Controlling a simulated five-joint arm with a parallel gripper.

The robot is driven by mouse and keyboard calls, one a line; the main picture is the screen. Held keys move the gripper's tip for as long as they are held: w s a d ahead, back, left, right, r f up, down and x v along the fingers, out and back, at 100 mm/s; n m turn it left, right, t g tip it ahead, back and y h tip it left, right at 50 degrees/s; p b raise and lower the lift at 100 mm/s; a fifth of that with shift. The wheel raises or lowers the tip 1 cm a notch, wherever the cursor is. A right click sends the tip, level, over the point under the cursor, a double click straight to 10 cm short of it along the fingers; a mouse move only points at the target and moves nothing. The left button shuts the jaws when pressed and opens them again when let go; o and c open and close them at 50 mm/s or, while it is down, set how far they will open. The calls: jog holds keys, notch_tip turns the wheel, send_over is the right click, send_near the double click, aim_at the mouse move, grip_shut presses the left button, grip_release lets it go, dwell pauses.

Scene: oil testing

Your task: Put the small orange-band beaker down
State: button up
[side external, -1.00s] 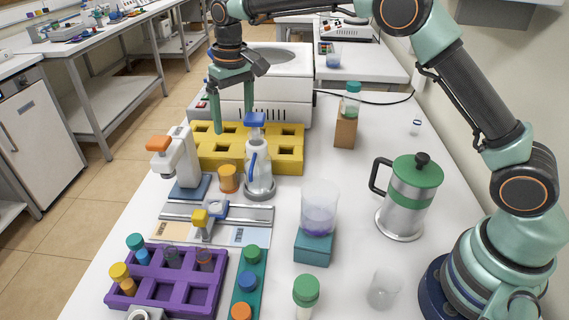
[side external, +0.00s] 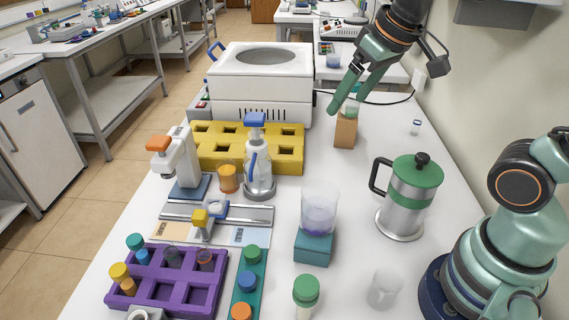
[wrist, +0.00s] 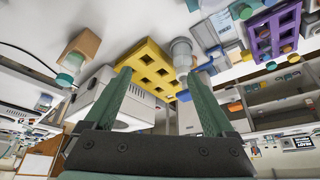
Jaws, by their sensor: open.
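A small beaker with an orange band (side external: 228,178) stands upright on the white table, in front of the yellow rack and between the white orange-topped device and the blue-topped bottle. Nothing grips it. My gripper (side external: 346,103) is open in the side view, high at the back right, well away from the beaker. Its fingers overlap the vial on the wooden block in the picture; I cannot tell if they touch. In the wrist view, nothing is held between the spread fingers of my gripper (wrist: 160,82).
The yellow rack (side external: 208,160) lies behind the beaker, with the blue-topped bottle (side external: 258,165) close to its right. A wooden block (side external: 345,131) carries the vial. A green-lidded press (side external: 407,197) stands right. The table between block and press has free room.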

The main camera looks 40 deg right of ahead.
jog(key=shift+t, duration=0.3)
jog(key=shift+s+d+f, duration=0.25)
jog(key=shift+s+f, duration=0.35)
jog(key=shift+s, duration=0.3)
jog(key=shift+s+d+f, duration=0.25)
jog(key=shift+s+f, duration=0.3)
jog(key=shift+s, duration=0.3)
